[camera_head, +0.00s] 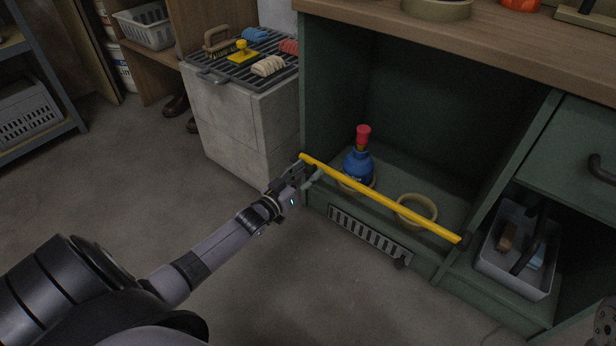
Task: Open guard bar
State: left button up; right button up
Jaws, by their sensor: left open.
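The yellow guard bar (385,200) runs across the front of the open green cabinet bay (420,110), from the bay's left post down to a dark mount at its lower right. Behind it stands a blue demijohn (358,167) with a red stopper, inside a tan ring. A second, empty tan ring (416,209) lies to its right, partly crossed by the bar. My left gripper (312,174) is open at the bar's left end, close in front of it. Whether it touches the bar I cannot tell. My right gripper is not in view.
A grey block with a black grate (243,62) stands left of the cabinet, holding a yellow-handled tool and several small items. A grey bin (517,250) sits in the right compartment. A vent (368,232) is below the bay. The floor in front is clear.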

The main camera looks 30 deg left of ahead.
pick_arm(q)
jog(key=shift+w, duration=0.35)
jog(key=shift+c, duration=0.3)
grip_shut()
dwell(0.5)
